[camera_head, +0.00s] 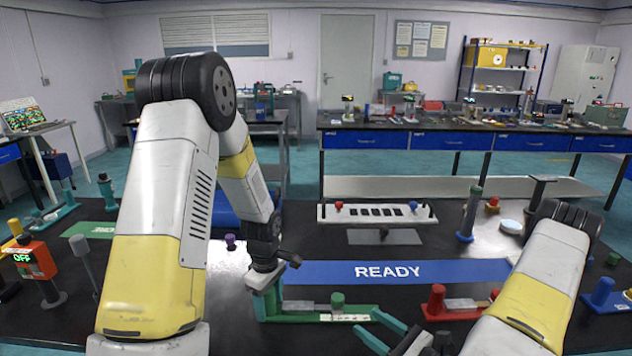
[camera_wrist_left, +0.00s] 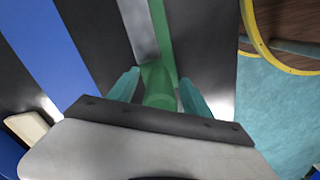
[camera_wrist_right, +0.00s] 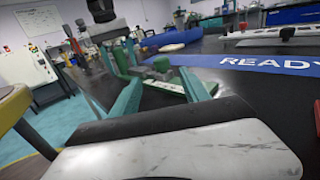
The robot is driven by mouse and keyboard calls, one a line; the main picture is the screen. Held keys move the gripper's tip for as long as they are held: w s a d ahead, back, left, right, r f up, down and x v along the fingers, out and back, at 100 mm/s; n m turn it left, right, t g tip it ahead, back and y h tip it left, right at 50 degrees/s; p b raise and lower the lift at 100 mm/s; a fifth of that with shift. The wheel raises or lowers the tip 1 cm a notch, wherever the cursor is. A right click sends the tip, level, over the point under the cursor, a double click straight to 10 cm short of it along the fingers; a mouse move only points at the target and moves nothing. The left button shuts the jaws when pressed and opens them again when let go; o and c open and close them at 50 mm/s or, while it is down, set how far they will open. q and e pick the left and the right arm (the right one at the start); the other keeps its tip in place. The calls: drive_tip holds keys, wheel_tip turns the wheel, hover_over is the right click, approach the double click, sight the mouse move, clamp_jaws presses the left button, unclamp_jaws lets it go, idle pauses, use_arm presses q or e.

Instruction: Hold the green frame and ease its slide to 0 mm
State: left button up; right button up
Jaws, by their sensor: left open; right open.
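The green frame (camera_head: 359,314) lies on the black bench, with a grey slide bar (camera_head: 300,307) and a green knob (camera_head: 338,300) at the bar's right end. My left gripper (camera_wrist_left: 158,92) is open and pointed down over the frame's left end. In the left wrist view a green post (camera_wrist_left: 157,86) stands between its spread fingers; contact cannot be told. My right gripper (camera_head: 380,332) is open and empty, just in front of the frame's right end. The right wrist view shows the knob (camera_wrist_right: 161,64) beyond and between its fingers. I cannot read the scale on the white label (camera_wrist_right: 165,85).
A similar red frame (camera_head: 437,303) stands to the right of the green one. A blue READY strip (camera_head: 390,272) lies behind both. Farther back is a white panel with slots (camera_head: 377,212). An orange box reading OFF (camera_head: 32,258) stands at the far left.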

use_arm(q)
drive_tip(key=shift+r, duration=0.1)
